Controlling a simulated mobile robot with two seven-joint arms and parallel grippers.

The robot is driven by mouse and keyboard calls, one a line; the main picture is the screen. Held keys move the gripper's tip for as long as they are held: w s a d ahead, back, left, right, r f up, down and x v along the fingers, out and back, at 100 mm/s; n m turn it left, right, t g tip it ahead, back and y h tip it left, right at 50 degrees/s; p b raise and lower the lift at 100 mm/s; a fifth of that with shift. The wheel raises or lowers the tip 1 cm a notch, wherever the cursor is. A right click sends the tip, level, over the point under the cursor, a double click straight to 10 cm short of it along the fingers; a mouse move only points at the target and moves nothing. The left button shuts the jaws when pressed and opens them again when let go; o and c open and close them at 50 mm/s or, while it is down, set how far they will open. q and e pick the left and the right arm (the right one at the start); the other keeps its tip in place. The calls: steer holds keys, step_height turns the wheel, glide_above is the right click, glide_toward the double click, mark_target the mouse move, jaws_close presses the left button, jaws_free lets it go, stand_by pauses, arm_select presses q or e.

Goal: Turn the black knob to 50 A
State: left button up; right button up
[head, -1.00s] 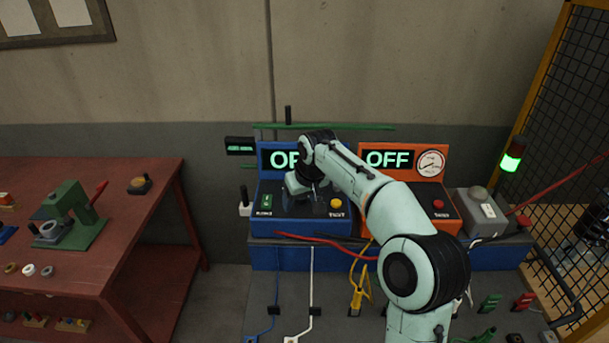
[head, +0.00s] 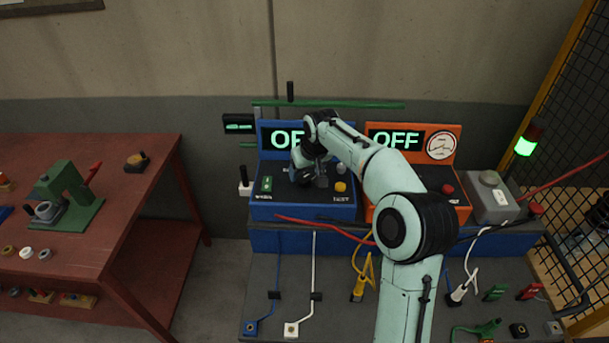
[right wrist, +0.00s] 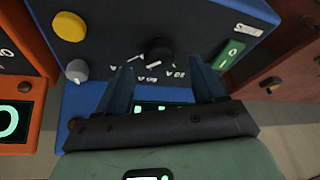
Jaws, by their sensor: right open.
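The black knob (right wrist: 159,50) sits on the dark sloped top of the blue box (head: 300,207). White marks and ampere figures surround it, too small and blurred to read surely. In the right wrist view my right gripper (right wrist: 161,66) is open, its two blue fingers apart on either side of the knob's near side. I see no clear contact with the knob. In the head view my right gripper (head: 309,178) is low over the box and hides the knob. My left gripper is not in view.
The box also carries a yellow button (head: 341,187), a grey knob (right wrist: 77,70) and a green switch (head: 267,184). An orange box (head: 462,205) stands to the right. A red cable (head: 325,228) runs in front. A red workbench (head: 100,250) is at left.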

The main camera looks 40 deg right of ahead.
mark_target(304, 177)
steer(key=shift+x, duration=1.6)
steer(key=c, duration=1.1)
steer(key=shift+o, duration=0.2)
steer(key=shift+n, duration=0.3)
steer(key=n+y, duration=0.1)
steer(key=n, duration=0.2)
steer(key=shift+d+n+y, duration=0.2)
steer(key=shift+n+y, duration=0.1)
steer(key=shift+y, duration=0.1)
steer(key=shift+n+y, duration=0.8)
steer(key=shift+n, duration=1.4)
